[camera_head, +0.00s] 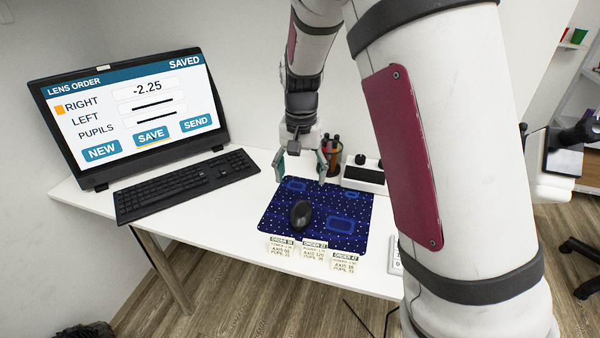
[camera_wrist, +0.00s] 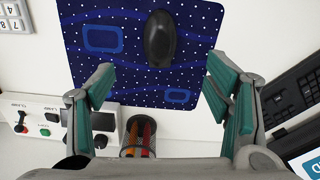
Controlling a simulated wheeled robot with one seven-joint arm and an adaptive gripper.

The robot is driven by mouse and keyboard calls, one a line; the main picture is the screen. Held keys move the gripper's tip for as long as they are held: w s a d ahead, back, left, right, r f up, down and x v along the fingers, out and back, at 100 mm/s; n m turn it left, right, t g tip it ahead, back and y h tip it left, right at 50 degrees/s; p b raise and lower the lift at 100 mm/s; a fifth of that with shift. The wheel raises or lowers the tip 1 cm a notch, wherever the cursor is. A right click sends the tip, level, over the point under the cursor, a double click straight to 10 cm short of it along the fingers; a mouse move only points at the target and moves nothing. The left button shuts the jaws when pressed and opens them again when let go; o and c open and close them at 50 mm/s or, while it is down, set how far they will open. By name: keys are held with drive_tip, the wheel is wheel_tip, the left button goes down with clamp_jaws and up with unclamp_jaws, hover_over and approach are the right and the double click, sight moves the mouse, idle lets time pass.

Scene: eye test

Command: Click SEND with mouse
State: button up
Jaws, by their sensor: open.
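The black mouse (camera_head: 301,213) rests on the dark blue dotted mouse pad (camera_head: 270,232). In the wrist view the mouse (camera_wrist: 160,40) lies near the top of the pad (camera_wrist: 85,70), beyond my fingertips. My gripper (camera_head: 302,165) is open and empty above the far side of the pad; its green-padded fingers spread wide in the wrist view (camera_wrist: 160,82). The monitor (camera_head: 135,112) shows a LENS ORDER screen with -2.25 beside RIGHT and SAVED at the top. An orange square marks RIGHT. The SEND button (camera_head: 197,123) is right of SAVE (camera_head: 151,135), which has an orange underline, and NEW (camera_head: 101,152).
A black keyboard (camera_head: 186,185) lies left of the pad. Several order cards (camera_head: 314,250) lie at the table's front edge. A pen cup (camera_wrist: 139,137) and a white device with a dark display (camera_head: 363,174) stand behind the pad. A keypad (camera_wrist: 15,15) shows in the wrist view.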

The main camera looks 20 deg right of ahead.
sight(301, 212)
wheel_tip(301, 212, down, 14)
drive_tip(key=shift+r+b, duration=0.1)
drive_tip(key=shift+b, duration=0.75)
drive_tip(key=c, duration=1.3)
